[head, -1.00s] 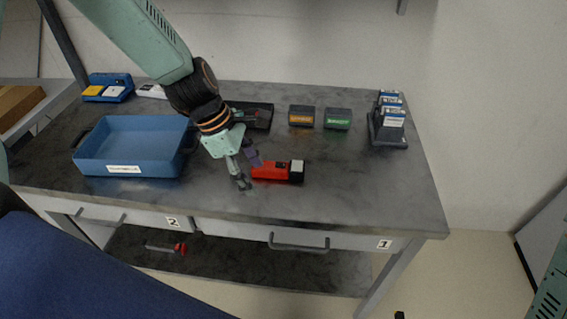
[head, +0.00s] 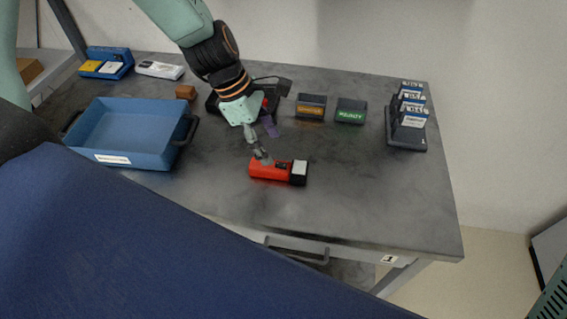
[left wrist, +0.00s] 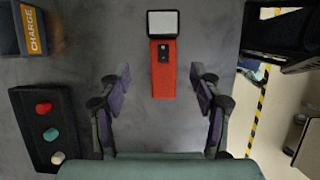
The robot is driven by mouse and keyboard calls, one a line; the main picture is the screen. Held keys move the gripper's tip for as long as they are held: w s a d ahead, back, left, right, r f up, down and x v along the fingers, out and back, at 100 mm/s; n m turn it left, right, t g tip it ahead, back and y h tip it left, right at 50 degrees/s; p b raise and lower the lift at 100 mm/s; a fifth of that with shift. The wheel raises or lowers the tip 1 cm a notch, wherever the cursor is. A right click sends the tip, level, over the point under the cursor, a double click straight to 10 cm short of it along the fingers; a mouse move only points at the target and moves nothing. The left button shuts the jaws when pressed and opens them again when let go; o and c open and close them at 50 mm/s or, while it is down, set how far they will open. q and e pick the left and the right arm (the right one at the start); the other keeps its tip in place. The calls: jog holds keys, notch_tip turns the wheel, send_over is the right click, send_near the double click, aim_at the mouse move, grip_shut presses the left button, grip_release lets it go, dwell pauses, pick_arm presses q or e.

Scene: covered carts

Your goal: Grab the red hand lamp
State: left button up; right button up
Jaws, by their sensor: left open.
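The red hand lamp (head: 268,171) lies on its side on the grey tabletop, its white lens end with black collar pointing right in the head view. In the left wrist view the lamp (left wrist: 163,72) lies ahead, between the lines of the two fingers, lens at the top. My left gripper (head: 268,145) is open and empty just behind and above the lamp. In the left wrist view its purple-padded fingers (left wrist: 160,92) stand apart on either side of the lamp's lower end; I cannot tell the height gap. My right gripper is not in view.
A blue tray (head: 184,157) stands on the left. Behind are a dark box with coloured buttons (left wrist: 42,128), an orange-labelled holder (head: 311,107), a green-labelled holder (head: 351,111) and a card rack (head: 406,138). The tabletop right of the lamp is clear.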

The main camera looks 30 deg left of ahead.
aim_at(280, 164)
pick_arm(q)
jog(key=shift+d+f+b, duration=0.2)
jog(key=shift+f+b, duration=0.1)
jog(key=shift+f, duration=0.2)
jog(key=shift+s+d+f+b, duration=0.35)
jog(key=shift+s+d+b, duration=0.2)
jog(key=shift+d, duration=0.1)
jog(key=f+b, duration=0.1)
jog(key=f, duration=0.1)
jog(key=w+f+b, duration=0.1)
jog(key=f, duration=0.1)
jog(key=shift+w+d+f, duration=0.15)
jog(key=shift+w, duration=0.05)
jog(key=shift+d+f+b, duration=0.25)
jog(key=shift+f+b, duration=0.05)
jog(key=shift+b, duration=0.2)
jog(key=shift+s+d, duration=0.15)
jog(key=shift+d, duration=0.15)
jog(key=shift+w+a+f, duration=0.15)
jog(key=shift+w+a, duration=0.05)
jog(key=shift+a, duration=0.05)
jog(key=shift+c, duration=1.2)
jog(key=shift+s+d, duration=0.15)
jog(key=shift+d, duration=0.05)
jog(key=c, duration=0.4)
jog(key=shift+a, duration=0.1)
jog(key=c, duration=0.5)
grip_shut()
